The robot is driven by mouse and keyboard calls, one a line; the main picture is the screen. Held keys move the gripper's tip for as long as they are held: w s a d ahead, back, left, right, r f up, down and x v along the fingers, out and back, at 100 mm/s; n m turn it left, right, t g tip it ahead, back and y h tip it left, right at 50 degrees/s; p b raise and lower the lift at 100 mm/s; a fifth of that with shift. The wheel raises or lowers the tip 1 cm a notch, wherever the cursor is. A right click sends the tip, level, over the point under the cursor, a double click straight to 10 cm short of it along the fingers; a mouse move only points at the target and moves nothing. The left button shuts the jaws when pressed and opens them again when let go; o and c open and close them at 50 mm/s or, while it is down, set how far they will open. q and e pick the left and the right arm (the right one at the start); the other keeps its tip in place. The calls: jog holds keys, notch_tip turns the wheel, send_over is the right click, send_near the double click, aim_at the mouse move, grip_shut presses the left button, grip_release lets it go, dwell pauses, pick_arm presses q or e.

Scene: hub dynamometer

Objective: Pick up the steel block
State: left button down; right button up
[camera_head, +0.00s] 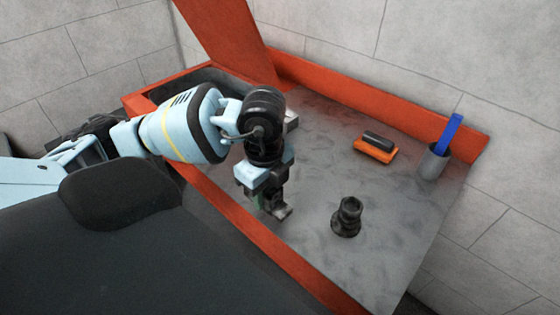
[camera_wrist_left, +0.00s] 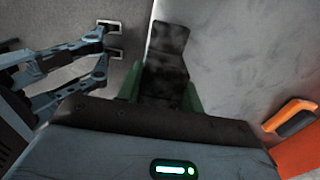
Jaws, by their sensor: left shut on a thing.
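My left gripper (camera_head: 268,205) is shut on the steel block, low over the grey bench top. In the left wrist view, the block (camera_wrist_left: 165,65) is a dark, mottled grey piece between the green finger pads of the left gripper (camera_wrist_left: 160,92). In the head view, only a grey end of the block (camera_head: 283,212) shows below the fingers; the rest is hidden by the gripper. I cannot tell whether the block touches the bench. My right gripper is not seen in the head view.
The grey bench top (camera_head: 390,210) has red-orange edges. A black stepped round part (camera_head: 347,217) stands right of the gripper. An orange and black block (camera_head: 376,147) lies farther back. A grey cup (camera_head: 432,161) holding a blue strip (camera_head: 450,133) stands near the back right corner.

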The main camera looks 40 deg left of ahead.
pick_arm(q)
jog(key=shift+s+d+r, duration=0.1)
jog(key=shift+s+d, duration=0.05)
jog(key=shift+s, duration=0.8)
jog(key=shift+s+d+r, duration=0.1)
jog(key=shift+s+d, duration=0.1)
jog(key=shift+s, duration=0.8)
jog(key=shift+s+d+r, duration=0.1)
jog(key=shift+s+d, duration=0.05)
jog(key=shift+s, duration=0.8)
